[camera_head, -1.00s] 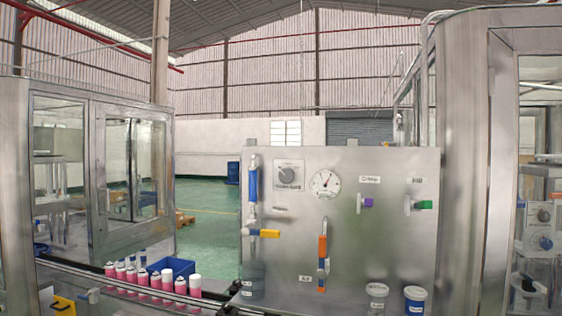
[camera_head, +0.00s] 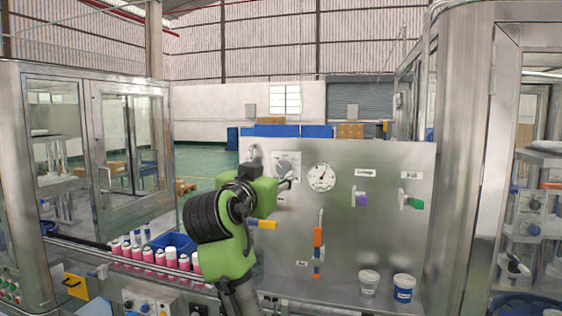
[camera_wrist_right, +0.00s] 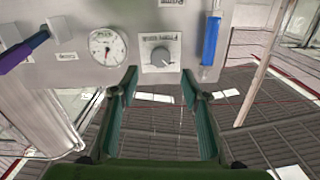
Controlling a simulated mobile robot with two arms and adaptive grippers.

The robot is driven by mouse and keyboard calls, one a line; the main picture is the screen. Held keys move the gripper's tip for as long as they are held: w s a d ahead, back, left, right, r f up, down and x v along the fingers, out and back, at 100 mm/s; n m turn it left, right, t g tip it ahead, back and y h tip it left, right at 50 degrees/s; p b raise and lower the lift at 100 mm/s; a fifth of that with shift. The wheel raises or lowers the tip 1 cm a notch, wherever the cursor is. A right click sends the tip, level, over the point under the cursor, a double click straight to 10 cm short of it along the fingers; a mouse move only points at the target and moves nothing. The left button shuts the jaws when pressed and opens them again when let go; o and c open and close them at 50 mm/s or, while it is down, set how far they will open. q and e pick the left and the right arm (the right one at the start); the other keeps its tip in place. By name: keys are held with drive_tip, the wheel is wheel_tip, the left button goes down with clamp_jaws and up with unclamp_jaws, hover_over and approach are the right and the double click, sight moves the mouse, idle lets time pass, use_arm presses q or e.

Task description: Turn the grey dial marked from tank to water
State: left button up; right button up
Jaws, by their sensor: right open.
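The grey dial (camera_head: 284,165) sits on a square plate at the upper left of the steel panel (camera_head: 350,240); my right gripper partly hides it in the head view. In the right wrist view the dial (camera_wrist_right: 160,55) shows whole, a round knob with a pointer on a white plate. Its markings are too small to read. My right gripper (camera_head: 287,183) is in front of the panel, just below the dial. In the wrist view its two green fingers (camera_wrist_right: 160,82) are spread, with the dial beyond the gap between the tips and nothing held. My left gripper is not in view.
A round gauge (camera_head: 321,177) is right of the dial. A yellow-handled valve (camera_head: 265,224), an orange lever (camera_head: 318,237), a purple valve (camera_head: 361,198) and a green valve (camera_head: 413,202) stick out from the panel. A blue-filled tube (camera_wrist_right: 211,42) is beside the dial.

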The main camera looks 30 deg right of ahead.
sight(283, 169)
drive_tip(key=p+x, duration=0.2)
drive_tip(key=x, duration=0.4)
drive_tip(key=shift+w+r+p, duration=0.1)
drive_tip(key=shift+r+p, duration=0.05)
drive_tip(key=shift+p, duration=0.25)
drive_tip(key=shift+w+d+f, duration=0.2)
drive_tip(key=shift+w+d, duration=0.25)
drive_tip(key=shift+d, duration=0.1)
drive_tip(key=c, duration=1.1)
